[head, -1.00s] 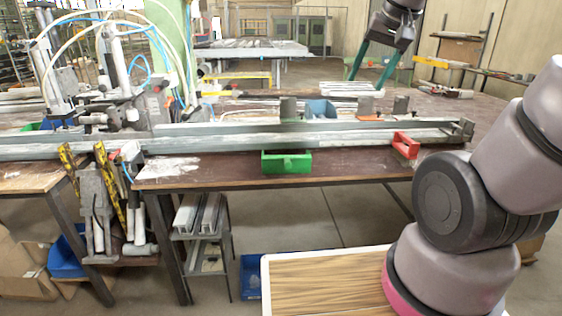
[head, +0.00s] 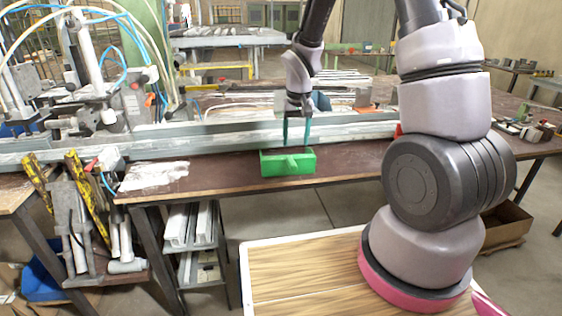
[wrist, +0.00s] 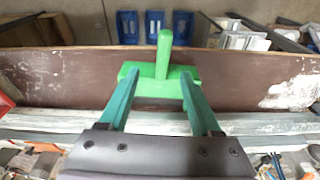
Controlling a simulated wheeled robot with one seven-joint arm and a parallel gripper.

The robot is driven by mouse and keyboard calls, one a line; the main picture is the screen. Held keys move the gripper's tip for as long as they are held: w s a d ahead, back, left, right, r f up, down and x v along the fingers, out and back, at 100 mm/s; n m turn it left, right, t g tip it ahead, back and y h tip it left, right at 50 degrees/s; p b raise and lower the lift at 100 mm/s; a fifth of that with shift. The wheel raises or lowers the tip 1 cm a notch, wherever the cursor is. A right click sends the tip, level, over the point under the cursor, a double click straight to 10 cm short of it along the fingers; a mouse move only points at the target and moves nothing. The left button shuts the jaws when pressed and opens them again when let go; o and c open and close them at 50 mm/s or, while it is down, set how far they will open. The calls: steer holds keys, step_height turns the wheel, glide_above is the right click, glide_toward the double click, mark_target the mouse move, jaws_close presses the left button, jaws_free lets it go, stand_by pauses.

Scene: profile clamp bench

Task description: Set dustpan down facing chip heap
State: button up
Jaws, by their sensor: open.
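The green dustpan (head: 288,164) sits on the brown bench near its front edge, in front of the long metal profile. Its handle (wrist: 164,52) points toward the front edge in the wrist view. The white chip heap (head: 152,175) lies on the bench to the left in the head view, apart from the dustpan; it shows at the right in the wrist view (wrist: 292,93). My gripper (head: 296,143) is open above the dustpan, pointing down. In the wrist view its teal fingers (wrist: 160,78) lie to either side of the dustpan; contact cannot be told.
The long grey profile (head: 220,138) runs along the bench behind the dustpan. A clamp machine with hoses (head: 130,95) stands at the left. Bare bench top (head: 225,172) lies between heap and dustpan. Blue bins (wrist: 155,27) stand below the front edge.

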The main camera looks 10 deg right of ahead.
mark_target(292, 162)
steer(key=shift+w+a+f, duration=0.25)
steer(key=shift+a+f, duration=0.05)
steer(key=shift+f, duration=0.25)
steer(key=shift+w+f, duration=0.2)
steer(key=shift+f, duration=1.3)
steer(key=shift+w+f, duration=0.25)
steer(key=shift+f, duration=1.2)
steer(key=shift+w+f, duration=0.2)
steer(key=shift+f, duration=1.3)
jaws_close()
